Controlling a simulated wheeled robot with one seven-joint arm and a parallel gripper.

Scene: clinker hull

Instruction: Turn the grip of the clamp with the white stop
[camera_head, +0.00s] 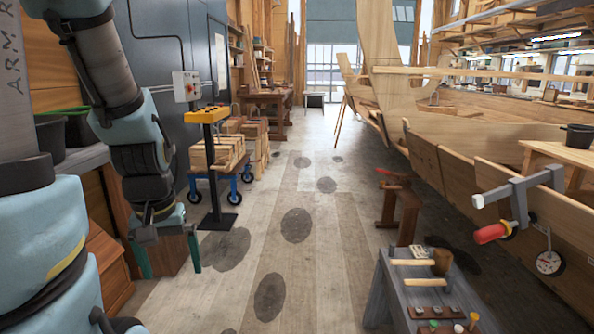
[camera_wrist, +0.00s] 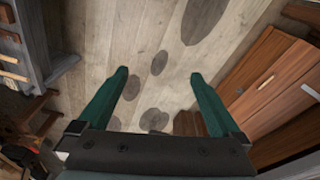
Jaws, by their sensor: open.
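In the head view, a grey clamp (camera_head: 519,197) sits on the upper edge of the wooden hull at the right. A white stop (camera_head: 479,201) is at the left end of its bar. Its red grip (camera_head: 490,233) points to the left, below the bar. My gripper (camera_head: 168,272) hangs at the left of the head view, far from the clamp, with its green fingers apart. In the wrist view my gripper (camera_wrist: 158,75) is open and empty above the floor. The clamp does not show in the wrist view.
A grey bench (camera_head: 402,291) with mallets and small tools stands in front of the hull. A round gauge (camera_head: 548,262) hangs below the clamp. A yellow-topped post (camera_head: 210,160) and a cart of wood blocks (camera_head: 224,157) stand at left. The middle floor is clear.

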